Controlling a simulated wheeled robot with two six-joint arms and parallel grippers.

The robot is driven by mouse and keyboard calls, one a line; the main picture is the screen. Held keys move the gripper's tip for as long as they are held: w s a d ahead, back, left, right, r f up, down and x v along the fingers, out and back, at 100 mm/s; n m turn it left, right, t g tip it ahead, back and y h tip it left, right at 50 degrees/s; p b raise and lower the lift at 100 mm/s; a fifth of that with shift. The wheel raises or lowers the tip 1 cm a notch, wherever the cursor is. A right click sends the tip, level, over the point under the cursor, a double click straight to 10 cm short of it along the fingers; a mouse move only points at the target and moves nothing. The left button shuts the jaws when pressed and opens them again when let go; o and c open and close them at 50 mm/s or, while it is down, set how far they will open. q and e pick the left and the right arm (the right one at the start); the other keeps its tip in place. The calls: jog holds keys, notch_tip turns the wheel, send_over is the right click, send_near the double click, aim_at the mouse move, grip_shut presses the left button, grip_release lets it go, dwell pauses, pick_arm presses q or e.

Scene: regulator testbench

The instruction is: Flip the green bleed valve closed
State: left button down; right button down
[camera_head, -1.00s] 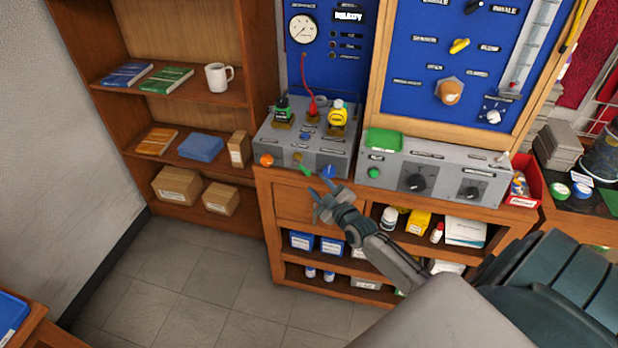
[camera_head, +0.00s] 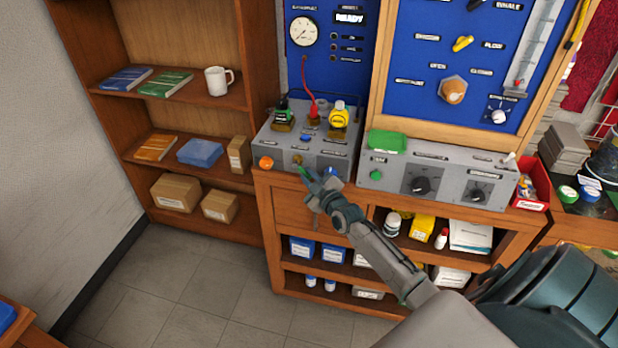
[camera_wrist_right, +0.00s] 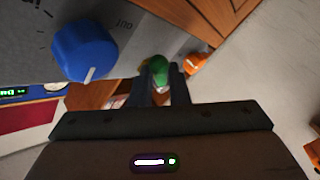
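The green bleed valve lever (camera_head: 304,172) is on the front of the grey bench unit (camera_head: 277,150), below a brass fitting. My right gripper (camera_head: 312,182) is at that front face, right by the lever, and partly covers it. In the right wrist view, the green lever (camera_wrist_right: 158,68) shows between and just beyond the two dark fingertips (camera_wrist_right: 162,78). The fingers are apart, with a gap between them; I cannot tell whether either touches the lever. My left gripper is not in view.
A blue knob (camera_wrist_right: 85,50) sits close beside the fingers on the same front, and an orange knob (camera_head: 266,161) is to the left. A second grey box with black dials (camera_head: 421,185) is at the right. The floor (camera_head: 200,285) in front is clear.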

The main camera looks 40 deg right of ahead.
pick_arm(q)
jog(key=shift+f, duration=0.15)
pick_arm(e)
jog(key=shift+f, duration=0.1)
